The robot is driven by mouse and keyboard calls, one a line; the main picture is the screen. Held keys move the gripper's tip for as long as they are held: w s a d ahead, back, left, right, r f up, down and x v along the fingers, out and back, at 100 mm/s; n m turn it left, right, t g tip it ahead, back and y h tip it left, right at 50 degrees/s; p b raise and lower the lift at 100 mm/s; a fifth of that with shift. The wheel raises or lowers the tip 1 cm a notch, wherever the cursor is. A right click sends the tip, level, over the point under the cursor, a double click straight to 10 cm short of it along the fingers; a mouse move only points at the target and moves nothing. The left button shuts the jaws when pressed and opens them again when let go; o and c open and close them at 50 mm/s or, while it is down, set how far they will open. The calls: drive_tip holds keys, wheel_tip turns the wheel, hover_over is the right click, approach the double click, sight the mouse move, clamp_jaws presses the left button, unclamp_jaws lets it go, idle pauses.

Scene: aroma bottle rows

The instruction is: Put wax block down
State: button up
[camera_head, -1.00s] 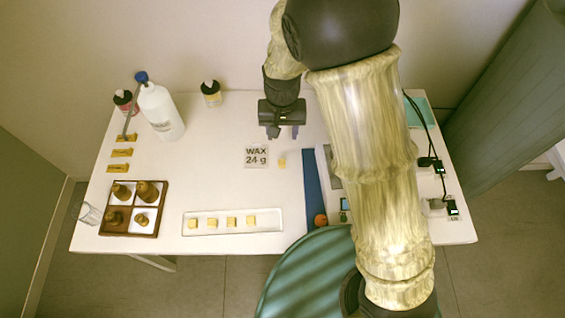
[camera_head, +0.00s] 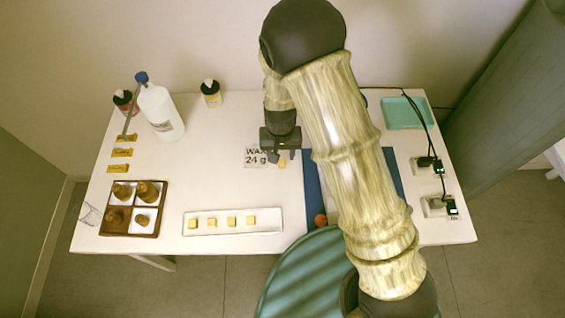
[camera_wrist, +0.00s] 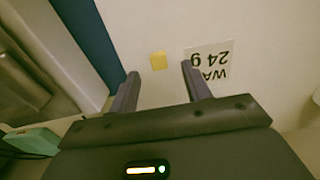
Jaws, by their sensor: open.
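Several similar wax blocks (camera_head: 232,221) stand in a row on a white tray (camera_head: 270,226).
A blue mat (camera_head: 312,180) with an orange round thing (camera_head: 320,219) lies right of the block. A brown compartment box (camera_head: 133,228) with brown bottles stands front left. A white bottle (camera_head: 160,110) stands at the back left. The table left of the label is clear.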

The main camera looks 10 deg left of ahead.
sight(282, 165)
drive_tip(key=shift+s+d+f, duration=0.1)
drive_tip(key=shift+f, duration=0.25)
wheel_tip(282, 165, down, 4)
drive_tip(key=shift+s+d+f+p, duration=0.1)
drive_tip(key=shift+f+p, duration=0.1)
drive_tip(key=shift+p, duration=0.15)
drive_tip(key=shift+c, duration=0.2)
clamp_jaws()
